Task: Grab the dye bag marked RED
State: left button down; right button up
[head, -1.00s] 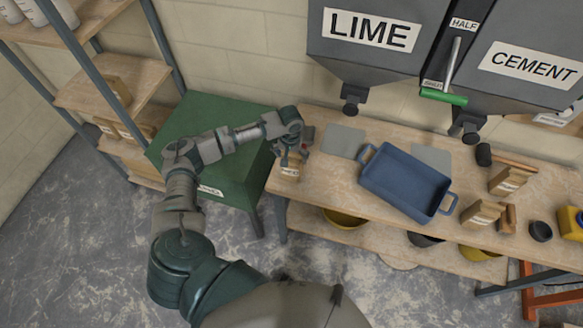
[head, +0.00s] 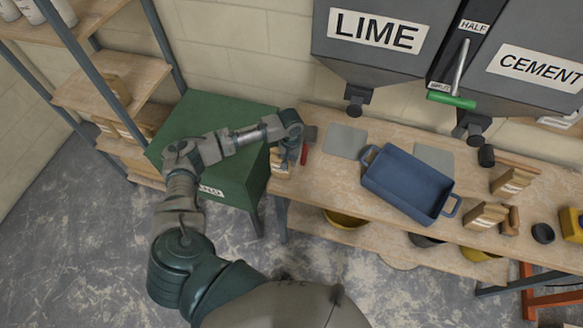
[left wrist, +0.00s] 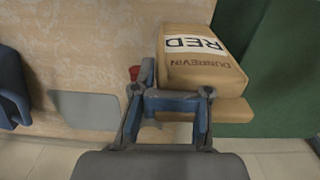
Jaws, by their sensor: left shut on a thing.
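The dye bag marked RED (left wrist: 203,60) is a brown paper block with a white label, also printed DUNREVIN. It fills the upper right of the left wrist view, at the fingers. My left gripper (left wrist: 170,95) is shut on it; the exact finger contact is partly hidden. In the head view the bag (head: 279,163) shows below my left gripper (head: 290,158), at the left end of the bench near the green box. Another brown block (left wrist: 200,108) shows below the bag in the wrist view; I cannot tell whether it is a separate bag. My right gripper is out of view.
The wooden bench (head: 320,185) holds a blue tray (head: 400,180), grey plates (head: 345,141) and other brown bags (head: 510,181) at the right. The green box (head: 215,130) adjoins its left end. The LIME hopper (head: 380,40) hangs above. A small red thing (head: 304,154) is beside the gripper.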

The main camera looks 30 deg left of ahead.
pick_arm(q)
jog(key=shift+s+f, duration=0.2)
jog(key=shift+f, duration=0.05)
jog(key=shift+r, duration=0.15)
jog(key=shift+w+r, duration=0.15)
jog(key=shift+r, duration=0.45)
jog(key=shift+s+d+r, duration=0.15)
jog(key=shift+r, duration=0.45)
jog(key=shift+s+d+r, duration=0.1)
jog(key=shift+d+r, duration=0.05)
jog(key=shift+r, duration=0.4)
jog(key=s+d+r, duration=0.1)
jog(key=s+d, duration=0.9)
jog(key=d, duration=0.1)
jog(key=shift+d+r, duration=0.2)
jog(key=shift+r, duration=0.05)
jog(key=shift+c, duration=1.9)
grip_release()
